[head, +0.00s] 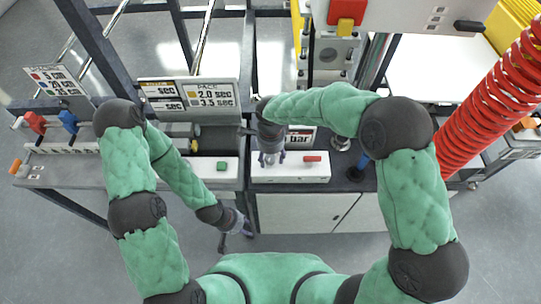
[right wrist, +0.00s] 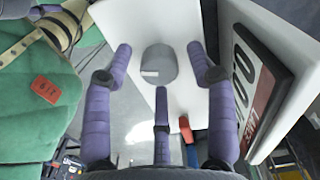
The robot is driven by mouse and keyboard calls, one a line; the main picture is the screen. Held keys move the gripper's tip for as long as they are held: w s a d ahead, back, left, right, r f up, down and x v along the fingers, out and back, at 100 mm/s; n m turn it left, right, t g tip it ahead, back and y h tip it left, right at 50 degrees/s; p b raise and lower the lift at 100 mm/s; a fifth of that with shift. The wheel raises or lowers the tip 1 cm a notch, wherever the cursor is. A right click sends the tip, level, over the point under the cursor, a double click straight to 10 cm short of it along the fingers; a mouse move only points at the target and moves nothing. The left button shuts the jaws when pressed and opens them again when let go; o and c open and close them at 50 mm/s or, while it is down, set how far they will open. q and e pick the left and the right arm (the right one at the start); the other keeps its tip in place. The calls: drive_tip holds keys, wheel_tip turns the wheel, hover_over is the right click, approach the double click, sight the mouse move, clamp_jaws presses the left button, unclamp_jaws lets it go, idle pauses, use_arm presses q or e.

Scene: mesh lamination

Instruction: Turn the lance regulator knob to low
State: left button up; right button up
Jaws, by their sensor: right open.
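The regulator knob (right wrist: 159,64) is a grey round knob with a pale mark at its lower left edge, on a white panel (right wrist: 125,25) in the right wrist view. My right gripper (right wrist: 160,62) is open, with purple fingers spread on both sides of the knob and a third finger below it. I cannot tell whether they touch it. In the head view my right gripper (head: 271,158) hangs over the white box (head: 290,174), hiding the knob. My left gripper (head: 236,236) hangs low in front of the bench, away from the knob; its finger state is unclear.
A "bar" sign (head: 301,138) stands behind the white box; it is close on the right in the wrist view (right wrist: 262,90). A PACE sign (head: 190,94) stands left; a red coiled hose (head: 490,100) hangs right.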

drive_tip(key=c, duration=1.1)
